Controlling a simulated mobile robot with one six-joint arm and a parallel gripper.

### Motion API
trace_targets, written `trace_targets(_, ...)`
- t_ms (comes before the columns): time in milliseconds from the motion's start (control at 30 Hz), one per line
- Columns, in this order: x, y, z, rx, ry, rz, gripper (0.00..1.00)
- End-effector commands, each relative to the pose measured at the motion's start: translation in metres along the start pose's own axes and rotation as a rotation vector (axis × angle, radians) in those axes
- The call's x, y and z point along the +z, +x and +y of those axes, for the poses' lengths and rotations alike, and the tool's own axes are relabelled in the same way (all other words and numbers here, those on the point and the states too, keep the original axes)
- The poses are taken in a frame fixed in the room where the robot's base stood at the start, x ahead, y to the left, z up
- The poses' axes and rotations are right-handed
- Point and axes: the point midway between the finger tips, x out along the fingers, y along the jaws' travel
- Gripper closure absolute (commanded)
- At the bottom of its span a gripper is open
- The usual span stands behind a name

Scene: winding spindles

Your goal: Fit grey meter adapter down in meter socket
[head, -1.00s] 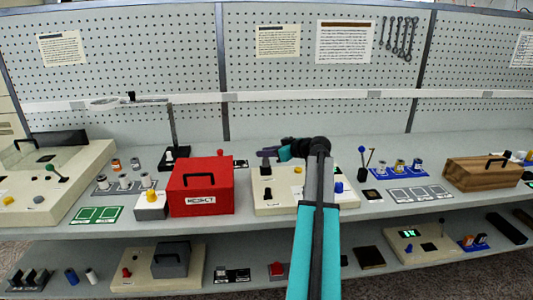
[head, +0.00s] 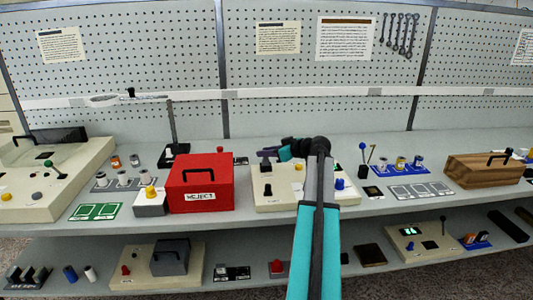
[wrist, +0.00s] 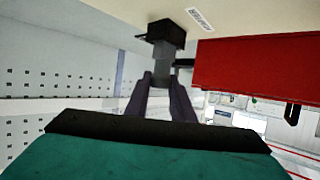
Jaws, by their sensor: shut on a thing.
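My gripper (wrist: 163,84) is shut on the grey meter adapter (wrist: 160,61); in the head view my gripper (head: 267,154) is over the back left of a beige machine (head: 290,206). In the wrist view the adapter's far end meets a black block on the beige panel, which looks like the meter socket (wrist: 166,32). The adapter lines up with the block; how deep it sits I cannot tell. In the head view a dark upright piece (head: 266,167) shows just under the fingers, too small to separate adapter from socket.
A red REJECT box (head: 200,185) with a black handle stands close to the left of the machine. A pegboard (head: 290,70) rises behind.

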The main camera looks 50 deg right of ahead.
Motion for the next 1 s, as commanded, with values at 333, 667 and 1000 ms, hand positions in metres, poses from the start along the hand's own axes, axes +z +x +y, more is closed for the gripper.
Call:
trace_targets(333,0.006,0.002,0.0,0.0,0.0,0.0,1.0)
trace_targets(667,0.011,0.004,0.0,0.0,0.0,0.0,1.0)
trace_targets(1000,0.011,0.005,0.0,0.0,0.0,0.0,0.56)
